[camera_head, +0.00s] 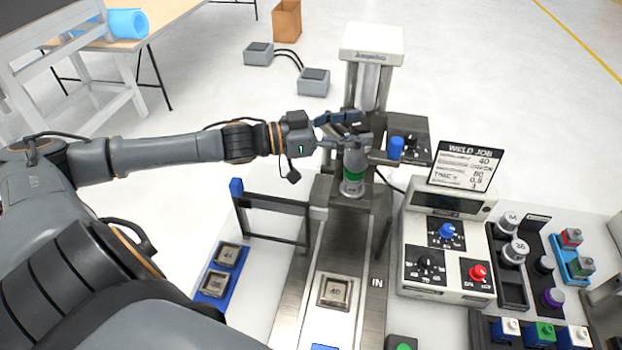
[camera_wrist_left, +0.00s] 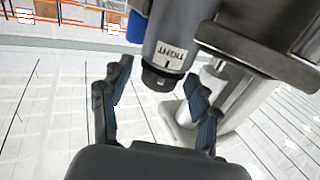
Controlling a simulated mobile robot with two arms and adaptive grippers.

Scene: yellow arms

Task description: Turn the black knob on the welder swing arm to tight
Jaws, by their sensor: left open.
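My left gripper (camera_head: 347,130) reaches in from the left to the welder (camera_head: 370,42), beside the upper end of the grey welding head with a green band (camera_head: 353,175). In the left wrist view, a grey cylinder carries a white label reading TIGHT (camera_wrist_left: 171,54). A small black knob (camera_wrist_left: 158,80) sits at its end. The open fingers of my left gripper (camera_wrist_left: 156,88) stand on both sides of this knob, apart from it. In the head view I cannot make out the knob behind the fingers. My right gripper is not in view.
A blue-capped part (camera_head: 396,148) stands just right of the gripper. A control box (camera_head: 447,246) with blue, black and red knobs and a weld job sign (camera_head: 466,165) are at right. A square part (camera_head: 335,291) lies on the metal track. Blue-ended frame (camera_head: 270,208) stands at left.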

